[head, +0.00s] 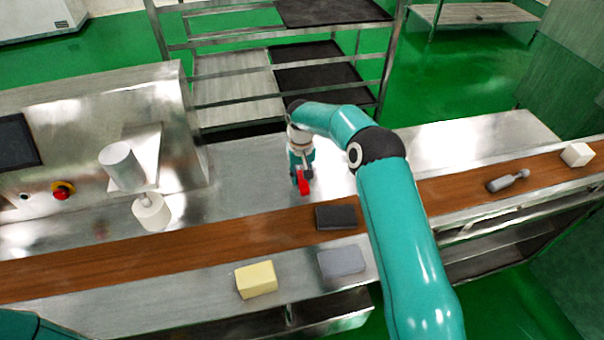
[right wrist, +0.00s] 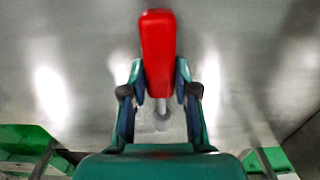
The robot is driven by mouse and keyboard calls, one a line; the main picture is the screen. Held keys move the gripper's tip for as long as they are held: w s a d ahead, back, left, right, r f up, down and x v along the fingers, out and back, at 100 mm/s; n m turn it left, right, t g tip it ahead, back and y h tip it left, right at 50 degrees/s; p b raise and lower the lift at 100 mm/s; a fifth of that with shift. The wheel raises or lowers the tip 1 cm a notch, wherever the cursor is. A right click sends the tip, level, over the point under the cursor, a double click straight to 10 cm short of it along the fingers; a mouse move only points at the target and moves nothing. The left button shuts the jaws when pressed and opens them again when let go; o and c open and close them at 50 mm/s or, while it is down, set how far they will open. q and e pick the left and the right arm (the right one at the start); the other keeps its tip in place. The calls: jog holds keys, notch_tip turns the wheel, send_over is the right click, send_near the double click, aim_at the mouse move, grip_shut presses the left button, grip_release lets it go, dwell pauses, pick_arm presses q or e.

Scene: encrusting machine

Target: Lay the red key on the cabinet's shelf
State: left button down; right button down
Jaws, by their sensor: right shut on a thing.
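The red key (head: 305,187) is held in my right gripper (head: 301,172), above the steel worktop behind the brown belt. In the right wrist view the red key (right wrist: 158,48) has a broad red handle and a thin grey shaft, and the fingers of my right gripper (right wrist: 158,88) are closed on both sides of it. My left gripper is out of view; only a bit of my teal left arm shows at the lower left. I cannot tell for sure which structure is the cabinet; an open shelf space (head: 490,262) shows under the counter at right.
A brown belt (head: 225,225) crosses the counter. A dark block (head: 336,217), a yellow block (head: 256,279), a grey block (head: 341,261), a grey bottle-like thing (head: 508,181) and a white block (head: 577,154) lie along it. A rack with dark trays (head: 318,82) stands behind.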

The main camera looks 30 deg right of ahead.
jog(key=shift+f, duration=0.2)
jog(key=c, duration=0.9)
grip_release()
jog(key=shift+r, duration=0.15)
